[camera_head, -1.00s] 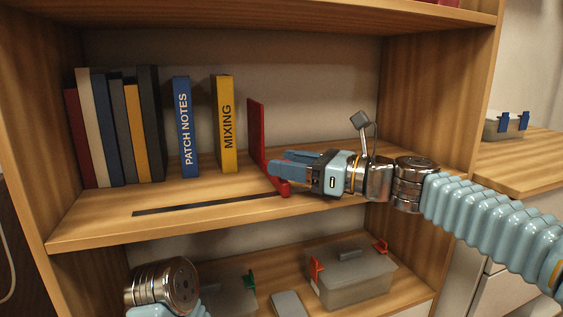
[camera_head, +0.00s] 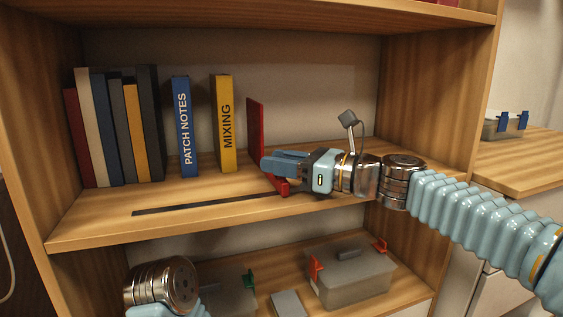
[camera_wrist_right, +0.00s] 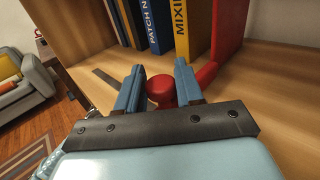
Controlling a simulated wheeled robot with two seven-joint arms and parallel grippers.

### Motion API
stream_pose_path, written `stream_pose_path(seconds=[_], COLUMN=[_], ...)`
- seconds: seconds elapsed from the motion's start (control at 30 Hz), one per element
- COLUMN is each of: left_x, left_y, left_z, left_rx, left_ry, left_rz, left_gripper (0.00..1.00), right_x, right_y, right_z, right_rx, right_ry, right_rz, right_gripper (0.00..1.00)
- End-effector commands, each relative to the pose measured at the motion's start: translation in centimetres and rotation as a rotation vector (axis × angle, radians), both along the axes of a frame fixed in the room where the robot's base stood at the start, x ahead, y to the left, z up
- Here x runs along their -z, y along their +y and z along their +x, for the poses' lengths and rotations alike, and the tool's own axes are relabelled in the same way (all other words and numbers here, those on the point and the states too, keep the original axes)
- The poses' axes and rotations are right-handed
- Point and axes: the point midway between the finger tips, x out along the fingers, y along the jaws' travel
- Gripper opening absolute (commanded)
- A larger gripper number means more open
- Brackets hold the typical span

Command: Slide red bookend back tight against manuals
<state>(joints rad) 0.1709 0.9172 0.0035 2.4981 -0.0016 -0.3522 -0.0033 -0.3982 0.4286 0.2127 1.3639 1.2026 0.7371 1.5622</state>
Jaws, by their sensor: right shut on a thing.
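The red bookend (camera_head: 256,128) stands upright on the shelf, with a clear gap between it and the yellow MIXING manual (camera_head: 224,125). The blue PATCH NOTES manual (camera_head: 183,128) stands upright further left, apart from the yellow one. My right gripper (camera_head: 268,166) is at the bookend's front, right of the manuals. In the right wrist view its blue fingers (camera_wrist_right: 160,84) are around the bookend's round red knob (camera_wrist_right: 161,92), shut on it. The bookend's plate (camera_wrist_right: 229,30) rises beyond the right finger. My left gripper is out of view; only part of its arm shows at bottom left.
Several books (camera_head: 115,130) stand at the shelf's left end. A dark strip (camera_head: 200,205) runs along the shelf's front. Grey bins (camera_head: 350,272) sit on the lower shelf. The cabinet's side wall (camera_head: 430,90) closes the right.

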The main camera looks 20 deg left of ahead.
Motion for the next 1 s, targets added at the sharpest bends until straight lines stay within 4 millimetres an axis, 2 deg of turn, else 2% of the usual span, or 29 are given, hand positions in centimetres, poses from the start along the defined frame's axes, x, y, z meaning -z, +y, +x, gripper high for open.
stream_pose_path(seconds=[0.17,0.4,0.6,0.73,1.0], left_x=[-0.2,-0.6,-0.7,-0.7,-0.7], left_y=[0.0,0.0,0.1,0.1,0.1], left_z=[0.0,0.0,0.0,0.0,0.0], left_rx=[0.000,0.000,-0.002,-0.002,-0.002], left_ry=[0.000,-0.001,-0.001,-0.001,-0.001], left_rz=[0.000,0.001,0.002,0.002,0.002], left_gripper=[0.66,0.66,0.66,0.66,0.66], right_x=[-0.1,-0.1,-0.2,-0.2,-0.3], right_y=[1.6,7.4,10.7,11.4,11.4], right_z=[-1.1,-5.0,-7.2,-7.7,-7.8], right_rx=[-0.003,-0.006,-0.001,0.000,0.001], right_ry=[0.001,0.001,0.000,-0.002,-0.002], right_rz=[0.001,0.000,0.002,0.003,0.005], right_gripper=[0.00,0.00,0.00,0.00,0.00])
